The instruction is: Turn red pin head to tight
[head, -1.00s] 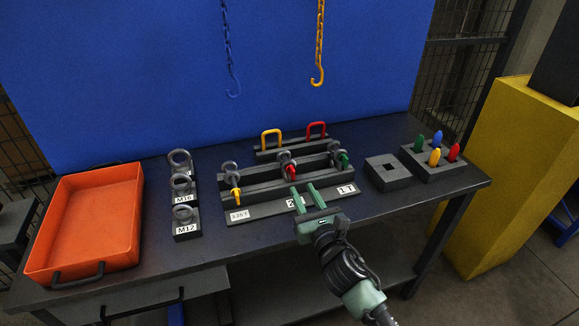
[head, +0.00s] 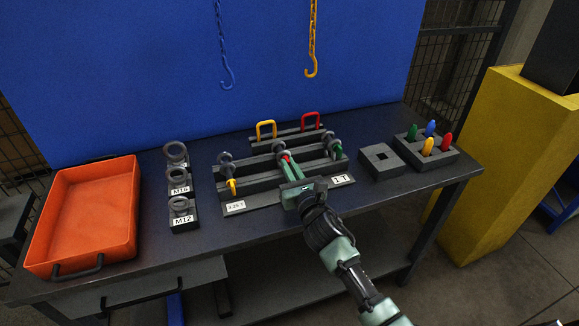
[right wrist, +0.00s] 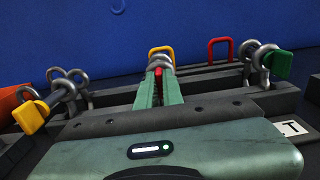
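The red pin head (head: 285,158) is on the middle shackle of the dark fixture rack (head: 262,183). In the right wrist view the red pin head (right wrist: 158,72) shows as a narrow strip between the green fingers, with the grey shackle (right wrist: 160,58) just behind it. My right gripper (head: 289,166) reaches in from the front; its fingers are close together with the red head between their tips, and it appears shut on it. In the right wrist view the fingers (right wrist: 158,88) cover part of the head. My left gripper is not in view.
A yellow pin head (head: 232,187) on the left shackle and a green one (head: 337,149) on the right flank the middle. Yellow (head: 265,124) and red (head: 311,115) handles stand behind. An orange tray (head: 84,215) is left; a pin block (head: 432,160) is right. Hooks hang above.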

